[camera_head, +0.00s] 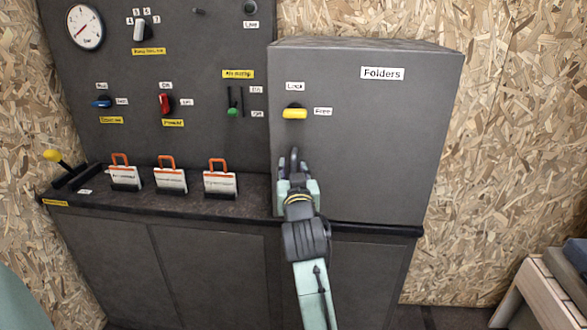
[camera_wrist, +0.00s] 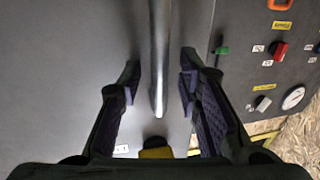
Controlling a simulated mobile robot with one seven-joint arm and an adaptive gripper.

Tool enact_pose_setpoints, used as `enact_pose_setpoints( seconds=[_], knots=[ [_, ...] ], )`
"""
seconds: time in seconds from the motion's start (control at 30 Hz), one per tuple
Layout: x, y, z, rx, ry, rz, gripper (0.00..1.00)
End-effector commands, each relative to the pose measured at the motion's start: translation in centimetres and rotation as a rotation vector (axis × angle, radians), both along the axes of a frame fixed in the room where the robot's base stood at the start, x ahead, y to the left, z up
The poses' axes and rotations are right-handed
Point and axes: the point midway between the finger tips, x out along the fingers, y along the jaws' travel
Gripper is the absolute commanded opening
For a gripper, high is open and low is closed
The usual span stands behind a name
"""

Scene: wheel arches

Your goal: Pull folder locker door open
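The grey folder locker (camera_head: 400,140) has a "Folders" label and stands on the counter. On its door (camera_wrist: 80,60) are a yellow knob (camera_head: 294,113), turned level towards the lower right label, and a metal bar handle (camera_wrist: 158,50). My gripper (camera_head: 294,157) is at the lower left of the door, below the knob, and hides the handle in the head view. In the wrist view my gripper (camera_wrist: 160,82) is open, with one finger on each side of the handle and visible gaps between. The knob shows below the handle's end (camera_wrist: 156,151). The door looks shut.
A control panel (camera_head: 210,60) with a gauge, switches and labels stands left of the locker. Several tags with orange loops (camera_head: 171,180) stand on the counter (camera_head: 100,203). A yellow-tipped lever (camera_head: 53,156) is at the far left. A wooden bench (camera_head: 545,290) is at the lower right.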

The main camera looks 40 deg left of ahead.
Motion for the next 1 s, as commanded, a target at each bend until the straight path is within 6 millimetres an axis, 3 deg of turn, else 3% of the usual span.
enact_pose_setpoints(
  seconds=[0.27,0.73,1.0],
  knots=[
    [0.08,0.09,0.00,0.001,-0.001,0.000,0.31],
    [0.08,0.06,0.01,0.001,-0.001,0.000,0.00],
    [0.08,0.06,0.00,0.001,-0.001,0.000,0.00]
  ],
)
